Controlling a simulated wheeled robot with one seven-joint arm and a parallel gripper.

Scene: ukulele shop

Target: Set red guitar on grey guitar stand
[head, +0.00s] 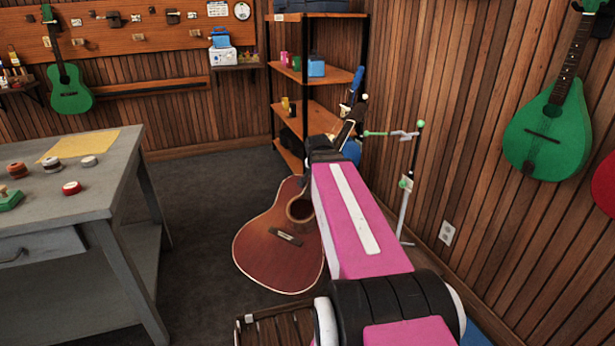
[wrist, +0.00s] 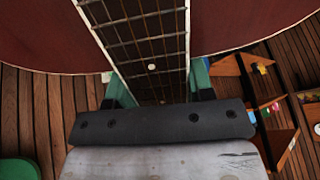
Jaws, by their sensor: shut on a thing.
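The red guitar (head: 272,245) has a reddish-brown body and hangs in front of my arm in the head view, its body low near the dark floor. In the wrist view its fretted neck (wrist: 150,45) runs between my green fingers, with the red body on both sides. My gripper (wrist: 160,82) is shut on the neck. In the head view the fingers and most of the neck are hidden by my pink arm. The grey guitar stand (head: 414,150), a thin pole with green-tipped arms, stands right of the guitar by the wall.
A grey workbench (head: 95,190) with small round items is at the left. A wooden shelf unit (head: 318,90) stands in the back corner. A green instrument (head: 550,130) hangs on the right wall. Dark floor (head: 200,225) is clear between bench and guitar.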

